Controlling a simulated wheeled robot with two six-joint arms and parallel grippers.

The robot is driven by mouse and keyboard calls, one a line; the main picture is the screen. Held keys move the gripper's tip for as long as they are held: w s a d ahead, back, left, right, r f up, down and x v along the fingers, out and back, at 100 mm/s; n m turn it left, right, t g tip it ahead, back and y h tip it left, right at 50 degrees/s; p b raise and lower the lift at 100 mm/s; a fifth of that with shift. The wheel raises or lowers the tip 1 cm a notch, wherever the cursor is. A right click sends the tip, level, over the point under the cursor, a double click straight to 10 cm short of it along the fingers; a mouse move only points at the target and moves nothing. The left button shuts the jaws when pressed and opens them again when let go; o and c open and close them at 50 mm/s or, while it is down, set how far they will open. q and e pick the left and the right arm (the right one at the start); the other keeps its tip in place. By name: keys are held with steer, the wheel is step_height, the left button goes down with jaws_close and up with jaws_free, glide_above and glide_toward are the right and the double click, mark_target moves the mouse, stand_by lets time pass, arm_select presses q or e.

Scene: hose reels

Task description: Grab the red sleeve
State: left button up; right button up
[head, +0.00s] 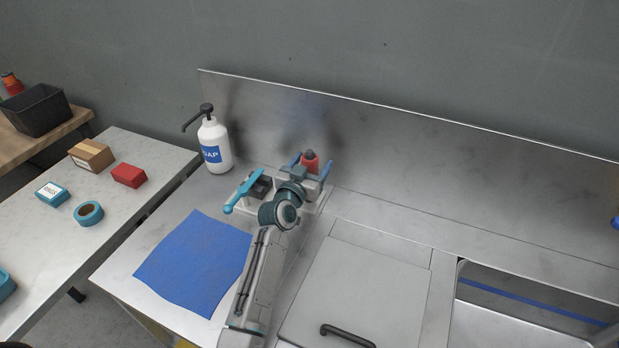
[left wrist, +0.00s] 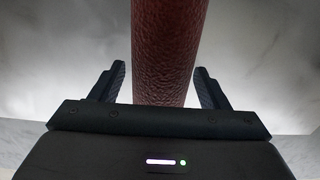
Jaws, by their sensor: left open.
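The red sleeve (left wrist: 167,50) fills the middle of the left wrist view as a textured, dark red upright cylinder. In the head view it is a small red shape with a dark top (head: 310,161), near the steel backsplash. My left gripper (left wrist: 162,85) is open, with one dark finger on each side of the sleeve. Gaps show between the fingers and the sleeve. In the head view my left gripper (head: 310,168) reaches towards the sleeve, and its blue fingers flank it. The sleeve's lower part is hidden behind the gripper.
A white soap bottle (head: 214,146) stands left of the gripper. A blue cloth (head: 194,262) lies flat in front. A steel backsplash (head: 420,150) runs behind. A lid with a dark handle (head: 347,334) is at right.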

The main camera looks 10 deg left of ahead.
arm_select(q)
steer(key=shift+w+d, duration=0.1)
steer(key=shift+w, duration=0.25)
steer(key=shift+s, duration=0.1)
steer(key=c, duration=1.1)
step_height(320, 180, up, 18)
steer(key=p, duration=1.4)
